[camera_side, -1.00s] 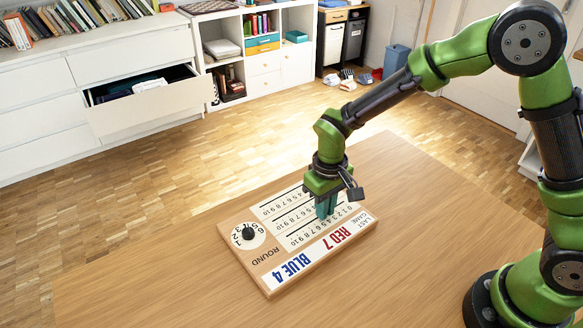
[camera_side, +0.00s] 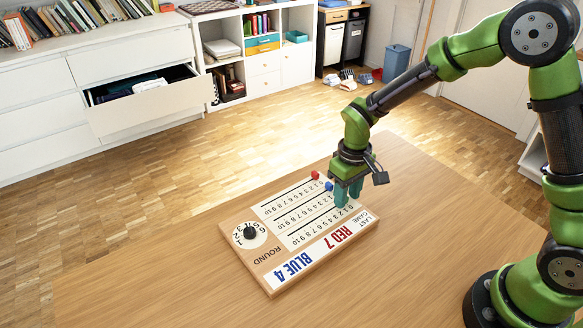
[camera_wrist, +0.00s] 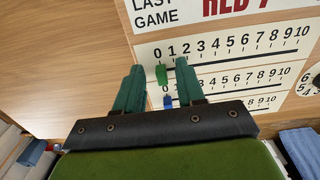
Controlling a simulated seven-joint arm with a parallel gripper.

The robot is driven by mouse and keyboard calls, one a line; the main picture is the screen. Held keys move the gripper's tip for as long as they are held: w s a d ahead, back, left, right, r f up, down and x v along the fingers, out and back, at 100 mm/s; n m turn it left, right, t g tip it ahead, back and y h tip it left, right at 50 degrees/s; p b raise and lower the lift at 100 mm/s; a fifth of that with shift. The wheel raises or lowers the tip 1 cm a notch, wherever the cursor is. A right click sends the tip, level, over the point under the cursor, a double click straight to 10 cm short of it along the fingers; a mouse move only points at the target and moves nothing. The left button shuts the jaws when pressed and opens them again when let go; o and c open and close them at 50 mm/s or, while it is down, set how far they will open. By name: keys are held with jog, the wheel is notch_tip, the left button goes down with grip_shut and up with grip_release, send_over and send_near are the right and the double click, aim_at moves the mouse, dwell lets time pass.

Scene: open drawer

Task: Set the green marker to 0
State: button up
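The green marker (camera_wrist: 161,75) shows in the wrist view on the score row closest to the RED 7 panel, below the 0 numeral at the row's low end. My gripper (camera_wrist: 159,66) is open, with one teal finger on each side of the marker and a gap visible on both sides. In the side view my gripper (camera_side: 346,198) is low over the low-number end of the scoreboard (camera_side: 262,270), and its fingers hide the green marker there. The blue marker (camera_wrist: 168,102) is on the middle row near 0, also seen in the side view (camera_side: 328,186).
The red marker (camera_side: 316,175) stands at the low end of the far row. A round dial (camera_side: 249,235) with a black knob is at the board's left end. Bare table (camera_side: 150,290) surrounds the board. An open drawer (camera_side: 150,105) is far behind.

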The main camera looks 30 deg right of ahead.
notch_tip(320, 180, up, 17)
dwell(0.7)
jog(key=s+d+r+m+t+y, duration=0.1)
jog(key=s+r+m+t, duration=0.1)
jog(key=s, duration=0.5)
jog(key=s+d+r+m+t+y, duration=0.1)
jog(key=s+d+r+m+t, duration=0.1)
jog(key=s+t, duration=0.3)
jog(key=s, duration=0.3)
jog(key=shift+s+r+m, duration=0.3)
jog(key=shift+o, duration=0.2)
dwell(1.2)
